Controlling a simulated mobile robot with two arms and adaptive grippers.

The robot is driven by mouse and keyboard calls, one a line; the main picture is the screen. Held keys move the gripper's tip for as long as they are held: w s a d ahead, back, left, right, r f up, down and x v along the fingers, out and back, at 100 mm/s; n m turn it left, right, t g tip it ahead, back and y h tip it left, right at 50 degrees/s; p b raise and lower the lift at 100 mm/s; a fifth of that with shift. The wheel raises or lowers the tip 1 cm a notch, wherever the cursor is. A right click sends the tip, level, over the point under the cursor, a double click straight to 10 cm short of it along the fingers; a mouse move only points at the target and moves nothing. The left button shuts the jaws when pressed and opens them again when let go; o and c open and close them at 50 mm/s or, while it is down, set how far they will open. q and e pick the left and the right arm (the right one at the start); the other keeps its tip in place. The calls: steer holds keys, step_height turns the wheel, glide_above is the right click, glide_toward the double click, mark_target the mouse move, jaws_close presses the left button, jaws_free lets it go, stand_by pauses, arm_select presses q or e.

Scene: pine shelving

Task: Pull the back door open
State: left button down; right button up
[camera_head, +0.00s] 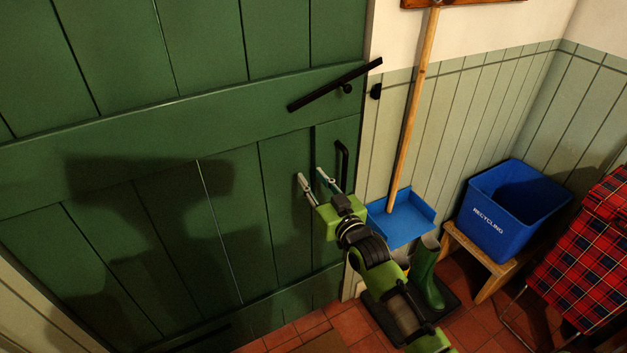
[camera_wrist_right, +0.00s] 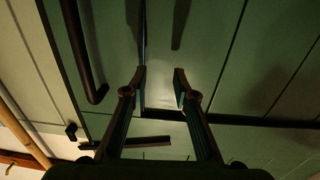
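The green plank back door (camera_head: 215,120) fills the left of the head view and looks closed or nearly so. A black latch bar (camera_head: 335,84) slants up to the right across its edge, its end above the small black catch (camera_head: 375,91) on the frame. A black upright pull handle (camera_head: 342,163) sits below the latch near the door's edge. My right gripper (camera_head: 312,180) is open and empty, just left of and below the handle. In the right wrist view the open fingers (camera_wrist_right: 159,74) face the door, with the handle (camera_wrist_right: 82,50) to their left, outside them. My left gripper is not in view.
A blue dustpan (camera_head: 402,220) on a long wooden pole leans on the wall right of the door. Green boots (camera_head: 427,275) stand on a dark tray below. A blue recycling box (camera_head: 510,208) sits on a wooden bench, beside a red tartan trolley bag (camera_head: 590,250).

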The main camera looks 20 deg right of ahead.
steer(key=shift+s+a, duration=0.2)
steer(key=s+a+y, duration=0.1)
steer(key=s+a, duration=0.1)
steer(key=s, duration=0.5)
steer(key=s+a+n+y, duration=0.1)
steer(key=s+a, duration=0.2)
steer(key=s, duration=0.5)
steer(key=shift+s+a+n+g, duration=0.15)
steer(key=shift+a+n+g, duration=0.1)
steer(key=shift+n+g, duration=0.05)
steer(key=shift+d, duration=0.15)
